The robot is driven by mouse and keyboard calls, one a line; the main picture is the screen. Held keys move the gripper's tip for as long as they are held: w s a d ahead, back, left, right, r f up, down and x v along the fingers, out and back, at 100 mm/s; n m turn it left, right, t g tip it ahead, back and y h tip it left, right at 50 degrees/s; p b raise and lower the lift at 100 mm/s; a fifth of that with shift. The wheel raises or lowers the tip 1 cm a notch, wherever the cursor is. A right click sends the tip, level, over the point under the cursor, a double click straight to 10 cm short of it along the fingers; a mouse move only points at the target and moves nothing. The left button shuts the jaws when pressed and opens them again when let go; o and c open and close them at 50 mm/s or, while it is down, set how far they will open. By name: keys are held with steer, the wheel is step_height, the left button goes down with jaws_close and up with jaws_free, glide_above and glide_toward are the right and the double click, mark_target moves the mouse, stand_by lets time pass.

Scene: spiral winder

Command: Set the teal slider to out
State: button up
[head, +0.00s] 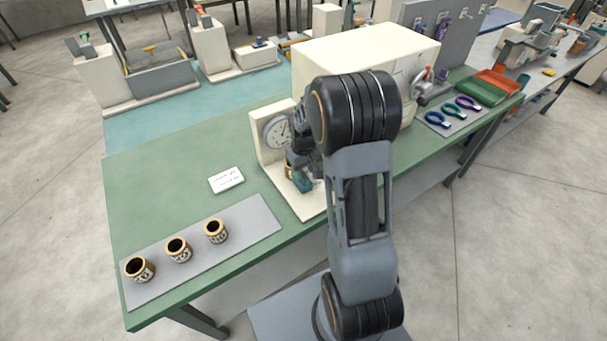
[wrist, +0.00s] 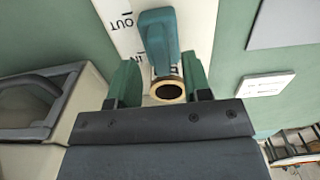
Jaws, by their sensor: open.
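The teal slider (wrist: 158,38) shows in the wrist view on a white base (wrist: 205,22), just ahead of my gripper. Printed OUT and partly hidden IN labels lie to its left; its exact setting is hard to tell. My gripper (wrist: 161,66) is open, its two green fingers apart on either side of the slider's near end. Whether they touch it cannot be told. A brass-rimmed cup (wrist: 168,90) with a dark opening sits between the fingers. In the head view a teal part (head: 303,184) shows low beside my arm, which hides much of the winder.
A white label card (head: 226,179) and a grey mat (head: 262,212) with labelled cups lie left on the green table (head: 150,180). Horseshoe-shaped tools lie on the right.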

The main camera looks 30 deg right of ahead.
mark_target(304, 175)
steer(key=shift+f, duration=1.6)
jaws_close()
